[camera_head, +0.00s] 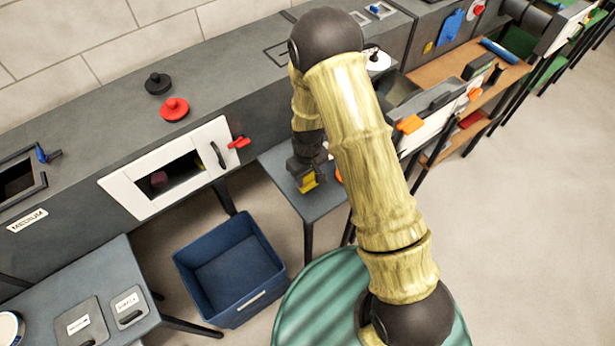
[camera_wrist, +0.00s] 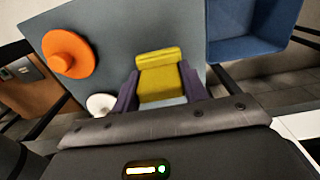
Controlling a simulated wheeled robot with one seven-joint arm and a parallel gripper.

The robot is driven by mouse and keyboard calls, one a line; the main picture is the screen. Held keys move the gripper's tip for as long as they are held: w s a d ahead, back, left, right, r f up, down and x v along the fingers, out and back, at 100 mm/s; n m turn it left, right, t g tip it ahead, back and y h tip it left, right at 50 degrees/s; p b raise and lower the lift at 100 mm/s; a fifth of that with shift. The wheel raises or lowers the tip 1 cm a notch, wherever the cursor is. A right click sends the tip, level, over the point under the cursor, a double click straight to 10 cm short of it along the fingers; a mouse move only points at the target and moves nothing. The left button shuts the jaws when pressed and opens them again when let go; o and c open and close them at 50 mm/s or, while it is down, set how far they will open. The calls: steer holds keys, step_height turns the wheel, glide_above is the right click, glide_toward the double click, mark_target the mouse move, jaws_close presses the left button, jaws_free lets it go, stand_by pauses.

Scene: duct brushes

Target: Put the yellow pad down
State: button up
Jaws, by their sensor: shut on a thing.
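The yellow pad (camera_head: 309,184) is between the fingers of my gripper (camera_head: 306,172), over a small blue-grey table (camera_head: 318,208). In the wrist view the yellow pad (camera_wrist: 160,82) sits between the two purple fingers of my gripper (camera_wrist: 160,88), which is shut on it. The grey tabletop (camera_wrist: 112,28) lies beneath. I cannot tell whether the pad touches the tabletop.
An orange round knob (camera_wrist: 67,53) and a white one (camera_wrist: 101,104) are on the small table, left of the pad in the wrist view. A blue bin (camera_head: 229,267) stands on the floor beside the table.

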steer(key=shift+f, duration=0.7)
steer(key=shift+s, duration=0.1)
steer(key=shift+f, duration=0.15)
steer(key=o, duration=0.9)
steer(key=shift+d, duration=0.1)
steer(key=shift+r, duration=0.35)
step_height(320, 180, up, 12)
steer(key=shift+f+b, duration=0.1)
steer(key=shift+b, duration=0.35)
